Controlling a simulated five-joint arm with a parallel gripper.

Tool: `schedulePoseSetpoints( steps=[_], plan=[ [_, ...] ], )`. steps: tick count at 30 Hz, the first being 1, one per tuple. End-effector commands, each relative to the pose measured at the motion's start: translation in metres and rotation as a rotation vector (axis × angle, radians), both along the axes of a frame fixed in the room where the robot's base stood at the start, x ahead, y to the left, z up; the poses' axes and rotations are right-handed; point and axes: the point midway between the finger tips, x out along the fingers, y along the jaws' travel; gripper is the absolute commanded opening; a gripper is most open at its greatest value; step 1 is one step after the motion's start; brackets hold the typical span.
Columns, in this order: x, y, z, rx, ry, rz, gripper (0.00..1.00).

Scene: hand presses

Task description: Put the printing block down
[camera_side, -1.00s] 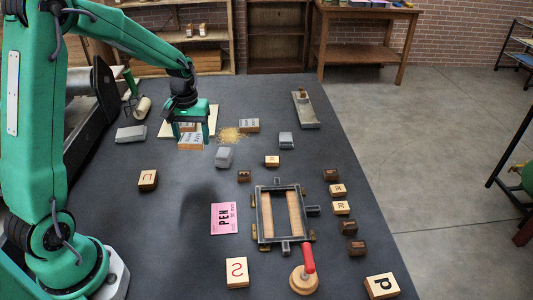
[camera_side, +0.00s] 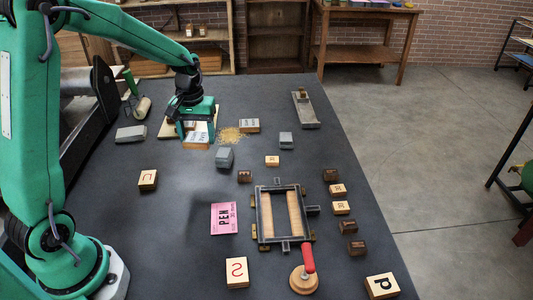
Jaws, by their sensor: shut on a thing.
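My gripper (camera_side: 197,131) is shut on a printing block (camera_side: 197,141) with orange-brown sides and a pale face with dark lettering. The block is at the front edge of a cream board (camera_side: 168,130) at the back left of the table. I cannot tell whether it touches the board or hangs just above it. Another wooden piece shows behind the fingers, partly hidden by them.
A grey block (camera_side: 225,158) stands close in front and to the right. A heap of yellowish grains (camera_side: 231,134) and a lettered block (camera_side: 249,125) lie to the right. A metal frame (camera_side: 281,243) and a pink card (camera_side: 224,218) are nearer the front.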

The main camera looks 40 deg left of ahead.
Motion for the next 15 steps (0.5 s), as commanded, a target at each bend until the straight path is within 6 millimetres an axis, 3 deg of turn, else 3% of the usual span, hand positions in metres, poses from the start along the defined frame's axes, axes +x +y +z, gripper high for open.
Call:
schedulePoseSetpoints(
  steps=[8, 15],
  plan=[
    [0.016, 0.007, 0.002, 0.000, 0.000, -0.015, 0.39],
    [0.049, 0.022, 0.007, 0.001, -0.001, -0.050, 0.39]
  ],
)
